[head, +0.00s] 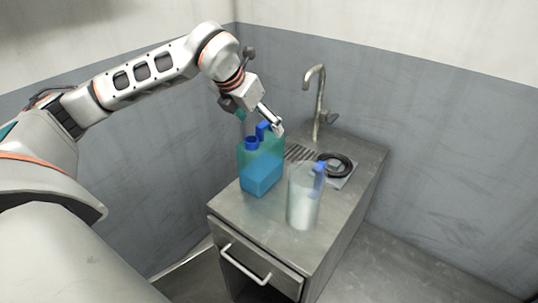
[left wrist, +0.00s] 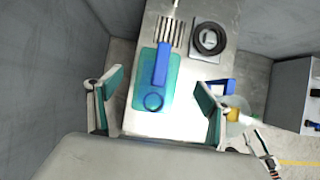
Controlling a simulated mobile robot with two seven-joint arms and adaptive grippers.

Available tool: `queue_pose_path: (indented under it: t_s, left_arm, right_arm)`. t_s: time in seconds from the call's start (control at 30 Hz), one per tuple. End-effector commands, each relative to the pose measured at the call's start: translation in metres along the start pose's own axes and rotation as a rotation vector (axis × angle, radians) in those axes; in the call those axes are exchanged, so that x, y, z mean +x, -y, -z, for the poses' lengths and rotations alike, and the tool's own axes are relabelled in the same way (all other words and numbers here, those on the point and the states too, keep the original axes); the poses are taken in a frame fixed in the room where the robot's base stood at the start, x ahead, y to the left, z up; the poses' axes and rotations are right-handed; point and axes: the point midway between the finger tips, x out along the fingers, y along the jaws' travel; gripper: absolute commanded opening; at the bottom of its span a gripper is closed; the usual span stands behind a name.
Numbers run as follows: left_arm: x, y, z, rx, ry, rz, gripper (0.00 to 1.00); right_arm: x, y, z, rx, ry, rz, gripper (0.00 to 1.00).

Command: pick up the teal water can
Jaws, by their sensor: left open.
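The teal water can (head: 262,172) is translucent, with a blue cap and blue handle, and holds blue liquid. It stands upright on the steel counter (head: 250,208). My left gripper (head: 268,122) is just above the can's top in the head view, with one finger hiding part of the handle area. In the left wrist view the can (left wrist: 150,95) appears from above, between the two open fingers (left wrist: 158,88), with visible gaps on both sides. The gripper holds nothing.
A clear container (head: 303,198) with a blue handle stands close to the right of the can. Behind are a tap (head: 320,100), a slotted drain (head: 298,153) and a black ring (head: 348,165). Walls (head: 430,110) close in the back and left.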

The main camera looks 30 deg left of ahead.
Motion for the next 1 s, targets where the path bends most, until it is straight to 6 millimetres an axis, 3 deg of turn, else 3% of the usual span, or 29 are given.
queue_pose_path:
  t_s: [0.37, 0.6, 0.9, 1.0]
  left_arm:
    - [0.041, 0.0, 0.002, 0.001, -0.006, 0.004, 0.79]
    - [0.072, -0.002, 0.001, 0.001, -0.005, 0.004, 0.79]
    - [0.077, -0.002, 0.001, 0.001, -0.003, 0.003, 0.79]
    - [0.077, -0.002, 0.001, 0.001, -0.003, 0.003, 0.55]
  right_arm:
    - [-0.009, 0.012, -0.027, 0.007, 0.048, 0.016, 0.4]
    - [-0.007, 0.01, -0.023, 0.005, 0.04, 0.014, 0.4]
    - [-0.007, 0.007, -0.014, 0.005, 0.025, 0.01, 0.4]
    - [-0.007, 0.007, -0.014, 0.005, 0.025, 0.01, 0.4]
